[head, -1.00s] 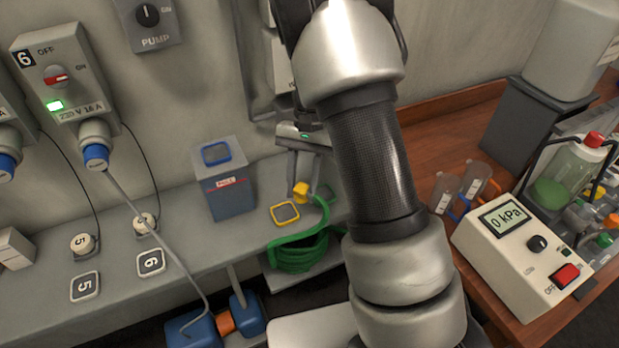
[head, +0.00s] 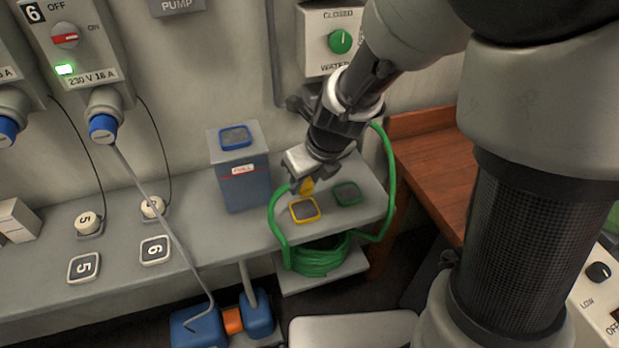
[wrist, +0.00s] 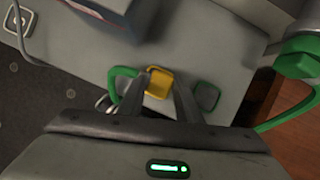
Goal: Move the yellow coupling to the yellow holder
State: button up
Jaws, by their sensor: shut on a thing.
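The yellow coupling (head: 307,186) is in the jaws of my gripper (head: 304,180), with the green hose (head: 275,218) running from it. In the wrist view the yellow coupling (wrist: 159,82) sits between the two fingers of my gripper (wrist: 163,84). The yellow holder (head: 305,210) is a yellow-framed square with a grey middle on the bench. The coupling is just behind and above the holder in the head view. I cannot tell whether they touch. In the wrist view the coupling seems to cover the holder.
A green-framed holder (head: 347,194) lies just right of the yellow one. A blue-grey box with a blue-framed top (head: 243,180) stands to the left. The coiled hose (head: 318,260) hangs below the bench edge. A water valve panel (head: 335,40) is on the wall behind.

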jog(key=shift+f, duration=0.1)
dwell(0.5)
notch_tip(320, 180, down, 6)
jog(key=b, duration=0.6)
jog(key=shift+r+b, duration=0.2)
jog(key=shift+b, duration=0.15)
jog(key=shift+r+p, duration=0.1)
jog(key=shift+p, duration=0.55)
dwell(1.4)
jog(key=shift+f+b, duration=0.45)
jog(key=shift+f, duration=0.2)
jog(key=o, duration=1.2)
jog(key=shift+r, duration=0.1)
jog(key=shift+c, duration=0.2)
jog(key=p+v, duration=0.9)
jog(key=v, duration=0.8)
jog(key=shift+s+r, duration=0.15)
jog(key=shift+r, duration=0.05)
